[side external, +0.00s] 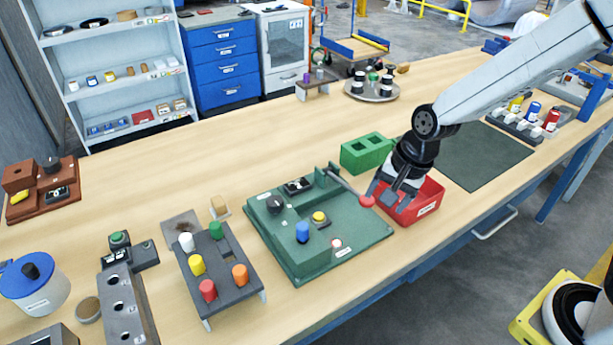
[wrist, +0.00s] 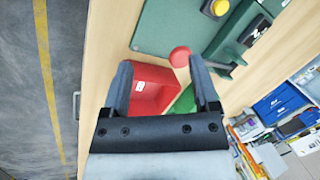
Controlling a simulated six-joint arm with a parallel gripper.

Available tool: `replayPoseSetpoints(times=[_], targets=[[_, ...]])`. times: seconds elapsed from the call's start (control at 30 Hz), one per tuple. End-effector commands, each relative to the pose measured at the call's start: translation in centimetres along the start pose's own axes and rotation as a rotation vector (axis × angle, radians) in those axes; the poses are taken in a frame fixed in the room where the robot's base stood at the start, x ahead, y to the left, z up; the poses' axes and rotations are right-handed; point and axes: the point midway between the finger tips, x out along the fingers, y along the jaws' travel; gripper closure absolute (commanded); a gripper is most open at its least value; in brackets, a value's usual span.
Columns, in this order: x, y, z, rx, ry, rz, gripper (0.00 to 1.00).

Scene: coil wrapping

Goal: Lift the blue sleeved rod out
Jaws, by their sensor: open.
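In the side view a blue cylinder (side external: 302,231), which looks like the blue sleeved rod, stands upright on the green fixture (side external: 360,236). Its lower end is hidden. My gripper (side external: 382,200) is open and empty, to the right of the fixture and over the red bin (side external: 428,202). In the wrist view my open fingers (wrist: 160,72) spread over the red bin (wrist: 150,100). The red knob (wrist: 180,57) of the fixture's lever lies close to one fingertip; I cannot tell if they touch. The blue cylinder does not show in the wrist view.
A yellow button (side external: 319,217) sits beside the blue cylinder. A lever with a red knob (side external: 366,201) reaches out from the fixture toward my gripper. A green block with openings (side external: 368,153) stands behind. A dark rack (side external: 220,262) with several coloured pegs is at left.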

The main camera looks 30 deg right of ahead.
Motion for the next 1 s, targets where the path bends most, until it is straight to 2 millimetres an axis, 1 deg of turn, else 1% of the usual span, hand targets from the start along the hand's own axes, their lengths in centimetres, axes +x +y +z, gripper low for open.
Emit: replayPoseSetpoints(times=[0.03,0.2,0.5,0.6,0.8,1.0], targets=[[0.2,-0.9,0.4,0.068,-0.013,-0.005,0.23],[0.9,-3.5,1.7,0.323,-0.057,-0.014,0.23],[2.0,-8.0,4.6,0.762,-0.147,-0.003,0.23],[2.2,-9.2,5.5,0.886,-0.173,0.008,0.23],[2.6,-10.6,6.7,1.040,-0.207,0.027,0.23],[2.6,-10.9,6.9,1.074,-0.213,0.031,0.23]])
